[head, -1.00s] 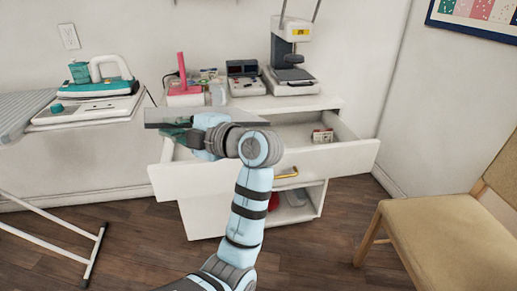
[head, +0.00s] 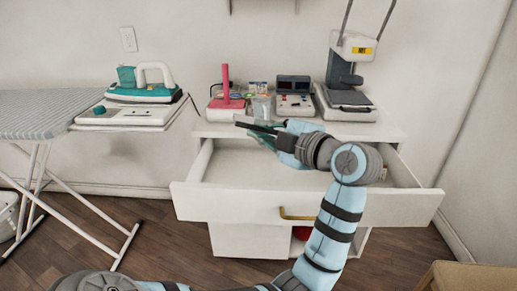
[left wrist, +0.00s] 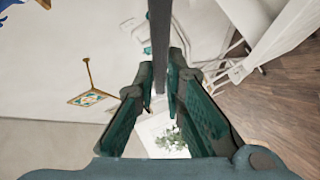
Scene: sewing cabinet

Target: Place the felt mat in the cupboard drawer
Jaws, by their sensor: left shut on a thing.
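The felt mat shows as a thin dark grey strip, edge-on, between the fingers in the left wrist view (left wrist: 159,35). My left gripper (head: 260,128) is shut on it, and in the head view the mat is hard to tell from the dark fingers. The gripper is above the back left part of the cupboard drawer (head: 300,207), near the cabinet top's front edge. The white drawer is pulled open, with bare floor showing at its left. My arm hides much of its right half. My right gripper is not in view.
On the cabinet top (head: 220,128) stand a pink-and-white holder (head: 226,100), small jars, a grey device (head: 295,97) and a tall white machine (head: 350,85). An ironing board (head: 45,112) with an iron is at left. A chair (head: 470,278) is at lower right.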

